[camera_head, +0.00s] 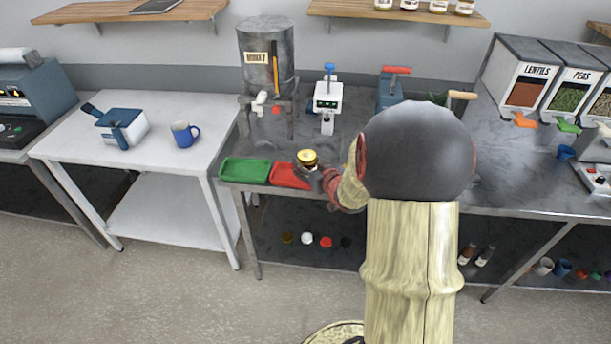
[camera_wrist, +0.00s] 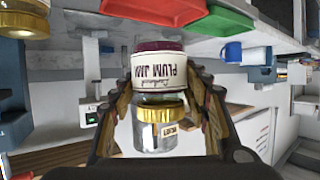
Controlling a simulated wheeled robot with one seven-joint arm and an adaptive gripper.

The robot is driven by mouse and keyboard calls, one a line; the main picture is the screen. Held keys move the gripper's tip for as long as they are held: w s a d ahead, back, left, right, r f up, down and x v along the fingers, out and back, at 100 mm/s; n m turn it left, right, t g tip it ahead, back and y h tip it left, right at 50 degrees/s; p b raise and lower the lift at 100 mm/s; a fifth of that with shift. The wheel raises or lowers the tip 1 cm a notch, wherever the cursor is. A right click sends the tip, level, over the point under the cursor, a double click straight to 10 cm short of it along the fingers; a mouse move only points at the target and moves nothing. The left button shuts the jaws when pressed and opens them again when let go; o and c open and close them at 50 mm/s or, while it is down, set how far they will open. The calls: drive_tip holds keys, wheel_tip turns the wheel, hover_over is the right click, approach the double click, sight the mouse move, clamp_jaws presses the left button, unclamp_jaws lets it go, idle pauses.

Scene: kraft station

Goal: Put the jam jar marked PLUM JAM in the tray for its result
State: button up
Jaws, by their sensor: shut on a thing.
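The jam jar marked PLUM JAM (camera_wrist: 160,72) is held between the fingers of my gripper (camera_wrist: 160,103). In the wrist view its label reads upside down, with the dark jam at the top and the gold lid below. In the head view its gold lid (camera_head: 307,155) shows by the right end of the red tray (camera_head: 288,176), with my gripper (camera_head: 321,177) at its right. The green tray (camera_head: 245,171) is left of the red one. Both the red tray (camera_wrist: 155,10) and the green tray (camera_wrist: 228,22) also show in the wrist view. My arm hides part of the counter.
A grey tank (camera_head: 267,60) and a white device with a blue knob (camera_head: 328,97) stand behind the trays. A white table (camera_head: 150,165) at left holds a blue mug (camera_head: 185,134) and a blue-and-white container (camera_head: 122,128). Lentil and pea bins (camera_head: 530,75) stand at right.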

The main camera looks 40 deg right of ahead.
drive_tip(key=w+d+f, duration=0.1)
drive_tip(key=w+f, duration=0.1)
drive_tip(key=w+d+f+b, duration=0.1)
drive_tip(key=d+f, duration=0.1)
drive_tip(key=w+d+f+b, duration=0.1)
drive_tip(key=w+d+f, duration=0.1)
drive_tip(key=f, duration=0.1)
drive_tip(key=shift+w+d, duration=0.25)
drive_tip(key=shift+w, duration=0.1)
drive_tip(key=shift+f+b, duration=0.75)
drive_tip(key=shift+f, duration=0.85)
drive_tip(key=shift+f, duration=0.15)
drive_tip(key=o, duration=1.6)
drive_tip(key=shift+o, duration=0.2)
